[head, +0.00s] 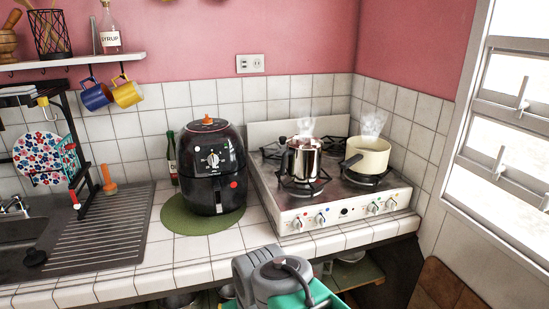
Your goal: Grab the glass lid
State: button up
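I cannot make out a glass lid for certain in the head view. Under the counter, an open lower shelf (358,274) shows at the right, with a light, shiny rounded piece of cookware (350,257) on it. I cannot tell whether this is a lid or a pot. More metal cookware (180,300) shows partly at the bottom edge, cut off by the picture and the counter. My grey and teal arm stands at the bottom middle and hides part of the shelf. My gripper's fingers are not visible.
The tiled counter (140,285) juts out above the shelf. On it stand a black air fryer (213,165) on a green mat (178,222) and a stove (335,209) with a steaming kettle (302,158) and cream pot (369,156). A window is at the right.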

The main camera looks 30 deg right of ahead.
aim_at(283, 143)
jog(key=z, duration=0.95)
